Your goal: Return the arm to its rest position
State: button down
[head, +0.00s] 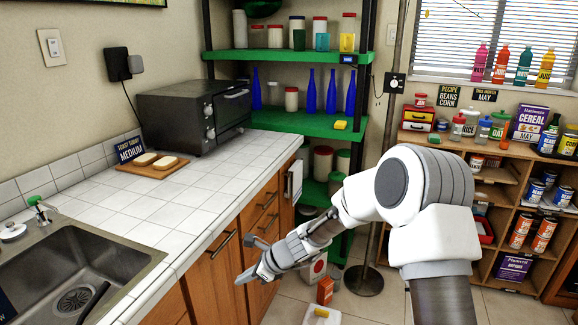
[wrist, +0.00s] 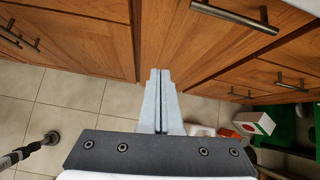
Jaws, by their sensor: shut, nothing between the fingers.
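My arm reaches in from the right of the head view, bent at a large white and grey joint. My gripper (head: 247,279) hangs in front of the wooden cabinet (head: 213,279), below the counter's edge. In the wrist view my gripper (wrist: 160,74) has its two fingers together with nothing between them. The cabinet doors (wrist: 220,50) lie beyond the fingertips; I cannot tell the exact gap.
A tiled counter (head: 150,212) with sink (head: 45,275), toast board (head: 150,172) and toaster oven (head: 190,112) is at left. Green shelves (head: 290,122) stand behind. Boxes (wrist: 254,122) lie on the floor. A pantry shelf (head: 490,150) is at right.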

jog(key=s+d+r+n+h+p, duration=0.15)
jog(key=s+d+r+n, duration=0.25)
jog(key=r, duration=0.4)
jog(key=s+d+r+n+t+h+p, duration=0.1)
jog(key=s+d+r+n+p, duration=0.2)
jog(key=r, duration=0.5)
jog(key=s+d+r+n+h+p, duration=0.1)
jog(key=s+d+r+n, duration=0.35)
jog(key=d+r, duration=0.2)
jog(key=s+d+r+n+t+h+p, duration=0.1)
jog(key=s+d+r+n+h+p, duration=0.1)
jog(key=s+d+r+n, duration=0.2)
jog(key=s+d+r+n+h+p, duration=0.3)
jog(key=s+d+r, duration=0.5)
jog(key=s, duration=0.5)
jog(key=d+n, duration=0.1)
jog(key=d, duration=0.1)
jog(key=shift+s+d+t, duration=0.2)
jog(key=shift+d+t, duration=0.15)
jog(key=shift+t, duration=0.05)
jog(key=shift+n, duration=0.25)
